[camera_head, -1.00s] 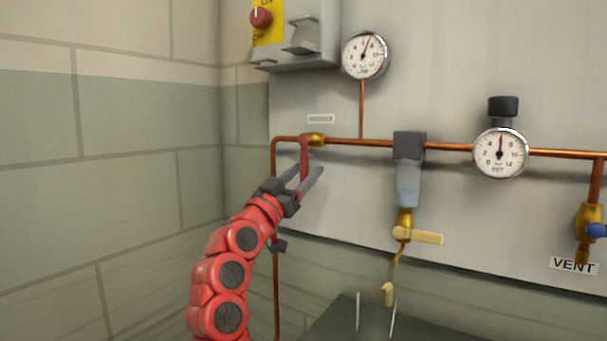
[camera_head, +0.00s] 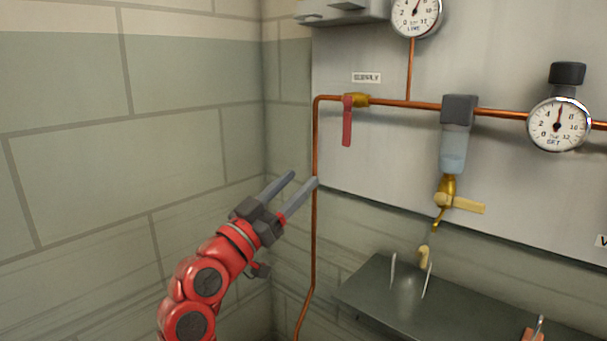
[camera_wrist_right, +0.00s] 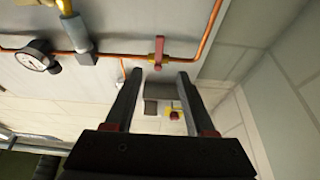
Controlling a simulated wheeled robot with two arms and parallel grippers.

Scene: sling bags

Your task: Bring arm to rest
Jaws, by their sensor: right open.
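My right arm is red and comes in from the bottom of the head view. Its right gripper (camera_head: 303,180) is open and empty, in front of the wall corner and below the supply valve. The supply valve has a red handle (camera_head: 347,122) that hangs straight down from its brass body (camera_head: 357,100). The gripper is apart from the handle, lower and to its left. In the right wrist view, the open fingers of my right gripper (camera_wrist_right: 158,78) frame a grey box, and the red handle (camera_wrist_right: 158,50) shows just beyond the fingertips. My left gripper is not in view.
A copper pipe (camera_head: 315,150) runs down the panel's left edge, close to the fingertips. A filter bowl (camera_head: 454,150) with a yellow drain lever (camera_head: 468,205) and a gauge (camera_head: 559,125) hang on the pipe. A dark shelf (camera_head: 380,285) is below. Free room lies left along the block wall.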

